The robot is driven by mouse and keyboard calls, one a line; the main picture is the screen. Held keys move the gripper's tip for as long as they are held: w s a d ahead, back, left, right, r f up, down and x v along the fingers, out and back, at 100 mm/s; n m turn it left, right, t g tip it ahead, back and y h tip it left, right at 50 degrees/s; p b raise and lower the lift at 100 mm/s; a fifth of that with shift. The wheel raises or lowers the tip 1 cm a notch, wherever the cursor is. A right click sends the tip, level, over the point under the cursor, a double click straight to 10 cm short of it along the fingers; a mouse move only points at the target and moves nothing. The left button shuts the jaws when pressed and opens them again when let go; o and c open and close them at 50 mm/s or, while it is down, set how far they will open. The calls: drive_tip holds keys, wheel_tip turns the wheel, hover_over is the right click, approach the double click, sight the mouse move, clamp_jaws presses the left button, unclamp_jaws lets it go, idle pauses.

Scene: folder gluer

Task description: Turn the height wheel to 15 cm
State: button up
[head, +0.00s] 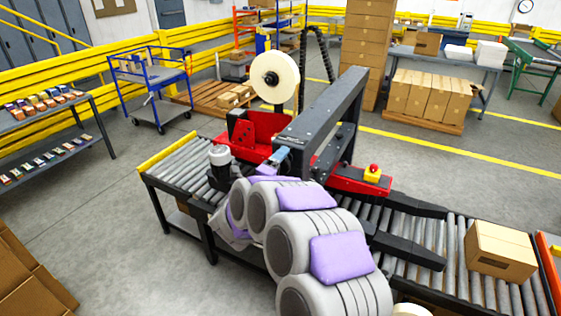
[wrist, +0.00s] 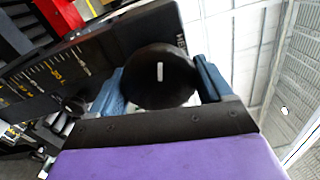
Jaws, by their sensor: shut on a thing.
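The height wheel (wrist: 158,84) is a round black knob with a short white mark, close up in the wrist view. The mark stands nearly upright. My gripper (wrist: 160,72) has its blue fingers on the left and right sides of the wheel and is shut on it. In the head view my gripper (head: 281,158) is at the near end of the machine's dark beam (head: 318,108), and the wheel is hidden there. A scale (wrist: 45,80) with white ticks and yellow figures runs along the dark beam left of the wheel. I cannot read its setting.
The roller conveyor (head: 180,168) runs beneath the machine. A carton (head: 500,250) sits on its right part. A red and yellow emergency button (head: 373,173) is right of the beam, and a tape roll (head: 274,77) stands behind. Open floor lies at left.

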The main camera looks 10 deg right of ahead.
drive_tip(key=n+p, duration=0.4)
drive_tip(key=n, duration=0.1)
drive_tip(key=shift+r+n, duration=0.15)
drive_tip(key=shift+n, duration=0.25)
drive_tip(key=n+p, duration=0.5)
drive_tip(key=shift+a+n+y, duration=0.1)
drive_tip(key=shift+n+y, duration=0.2)
drive_tip(key=n+p, duration=0.4)
drive_tip(key=n, duration=0.1)
drive_tip(key=shift+w+r+p, duration=0.1)
drive_tip(key=shift+p, duration=0.3)
drive_tip(key=shift+c, duration=0.2)
drive_tip(key=shift+n, duration=0.4)
drive_tip(key=shift+w+a+r+n+p, duration=0.1)
drive_tip(key=shift+n+p, duration=1)
drive_tip(key=shift+n, duration=0.05)
drive_tip(key=shift+w+a+r+n+p, duration=0.1)
drive_tip(key=shift+n+p, duration=0.95)
drive_tip(key=shift+n, duration=0.1)
drive_tip(key=o, duration=0.7)
drive_tip(key=shift+o, duration=1.4)
drive_tip(key=shift+f, duration=0.15)
drive_tip(key=shift+s+a+f, duration=0.1)
